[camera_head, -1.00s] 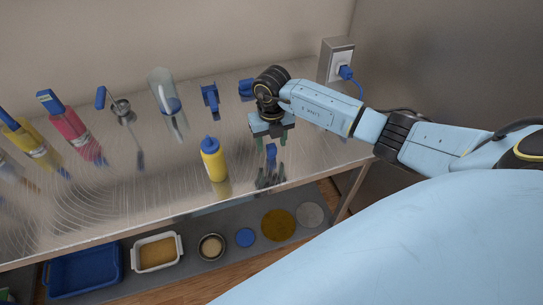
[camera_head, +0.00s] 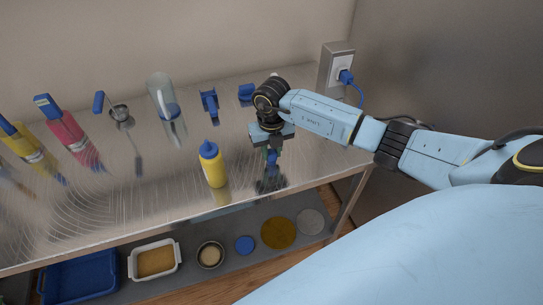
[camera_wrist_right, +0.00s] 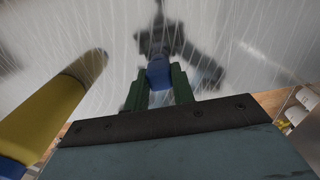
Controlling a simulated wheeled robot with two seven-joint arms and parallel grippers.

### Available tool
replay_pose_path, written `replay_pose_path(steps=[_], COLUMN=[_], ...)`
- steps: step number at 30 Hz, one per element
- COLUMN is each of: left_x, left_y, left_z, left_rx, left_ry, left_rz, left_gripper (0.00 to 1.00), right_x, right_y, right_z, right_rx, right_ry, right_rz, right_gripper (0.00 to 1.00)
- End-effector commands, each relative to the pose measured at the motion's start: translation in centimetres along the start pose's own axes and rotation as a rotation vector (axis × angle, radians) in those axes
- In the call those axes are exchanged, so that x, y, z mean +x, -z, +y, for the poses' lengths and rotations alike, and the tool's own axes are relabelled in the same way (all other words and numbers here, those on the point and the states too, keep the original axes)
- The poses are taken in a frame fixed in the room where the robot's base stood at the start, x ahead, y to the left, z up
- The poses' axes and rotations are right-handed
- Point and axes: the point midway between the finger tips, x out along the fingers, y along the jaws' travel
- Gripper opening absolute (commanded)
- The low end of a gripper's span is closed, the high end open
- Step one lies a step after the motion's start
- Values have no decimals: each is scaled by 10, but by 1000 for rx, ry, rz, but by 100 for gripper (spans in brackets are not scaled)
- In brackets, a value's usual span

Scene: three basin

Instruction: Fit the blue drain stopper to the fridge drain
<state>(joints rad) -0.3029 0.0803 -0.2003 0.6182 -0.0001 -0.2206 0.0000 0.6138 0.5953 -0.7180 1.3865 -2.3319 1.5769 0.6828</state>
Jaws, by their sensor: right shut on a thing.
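My right gripper (camera_head: 270,155) points down at the steel table, to the right of the yellow bottle. Its green fingers are shut on a small blue piece (camera_head: 272,157), which looks like the blue drain stopper. In the right wrist view the blue piece (camera_wrist_right: 160,73) sits between the fingertips (camera_wrist_right: 160,85), close above the shiny table top. I cannot tell whether it still touches the table. I cannot pick out a fridge drain in these views. My left gripper is not in view.
A yellow bottle with a blue cap (camera_head: 212,165) stands left of the gripper. Two blue items (camera_head: 209,102) (camera_head: 246,93), a clear container (camera_head: 163,98) and red and yellow bottles (camera_head: 65,130) stand farther left and back. A lower shelf holds trays and discs. A wall socket (camera_head: 341,70) is at back right.

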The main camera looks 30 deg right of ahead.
Motion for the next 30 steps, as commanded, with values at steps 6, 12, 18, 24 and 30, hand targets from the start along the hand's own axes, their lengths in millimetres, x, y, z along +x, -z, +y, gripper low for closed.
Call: replay_pose_path(steps=[6,12,18,24,30], left_x=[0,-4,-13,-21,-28], left_y=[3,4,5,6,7], left_z=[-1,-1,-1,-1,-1], left_rx=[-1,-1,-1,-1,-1], left_ry=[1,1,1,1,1], left_rz=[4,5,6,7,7], left_gripper=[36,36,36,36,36], right_x=[0,-5,-16,-26,-35], right_y=[0,0,0,0,0], right_z=[0,0,0,0,0], right_rx=[0,0,0,0,-1], right_ry=[0,0,0,-1,0], right_rz=[0,-1,-1,-1,-1], right_gripper=[0,0,0,0,0])
